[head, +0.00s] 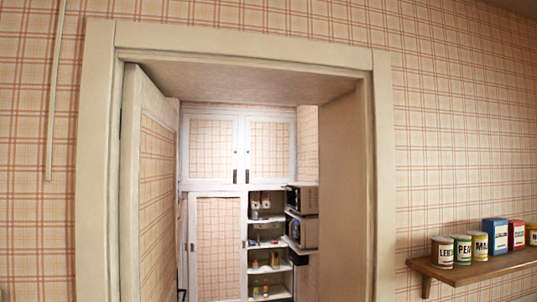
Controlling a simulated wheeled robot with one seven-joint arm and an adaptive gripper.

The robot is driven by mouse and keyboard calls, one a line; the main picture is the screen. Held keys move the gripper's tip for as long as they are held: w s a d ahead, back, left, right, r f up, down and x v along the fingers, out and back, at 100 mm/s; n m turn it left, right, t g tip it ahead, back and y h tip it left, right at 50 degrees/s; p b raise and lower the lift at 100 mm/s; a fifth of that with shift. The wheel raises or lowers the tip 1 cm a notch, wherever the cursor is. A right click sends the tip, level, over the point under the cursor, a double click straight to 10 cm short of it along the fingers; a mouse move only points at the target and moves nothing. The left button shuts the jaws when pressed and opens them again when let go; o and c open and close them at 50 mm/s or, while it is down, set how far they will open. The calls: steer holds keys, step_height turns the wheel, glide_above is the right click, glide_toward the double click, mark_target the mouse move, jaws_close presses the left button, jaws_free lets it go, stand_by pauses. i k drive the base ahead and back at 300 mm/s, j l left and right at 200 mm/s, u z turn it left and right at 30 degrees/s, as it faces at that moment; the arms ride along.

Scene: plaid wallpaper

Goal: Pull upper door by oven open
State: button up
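Through an open doorway, a white cabinet with plaid panels stands in the room beyond. At its top are two upper doors, a left one (211,150) and a right one (270,150), both closed, with small dark handles near their meeting edges. Below the right one, at the right of the shelves, are stacked dark oven-like appliances, an upper one (303,200) and a lower one (302,231). I cannot tell which of them is the oven. My gripper is not in view.
The doorway has a cream frame (383,180), and its plaid door (150,200) stands open at the left. A tall lower cabinet door (218,245) is closed beside open shelves (268,245) with small items. A wall shelf (475,268) with several labelled tins is at the right.

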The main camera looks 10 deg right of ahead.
mark_target(270, 142)
steer(key=i+z, duration=0.2)
steer(key=i, duration=4.8)
steer(key=l+z, duration=0.05)
steer(key=l, duration=0.2)
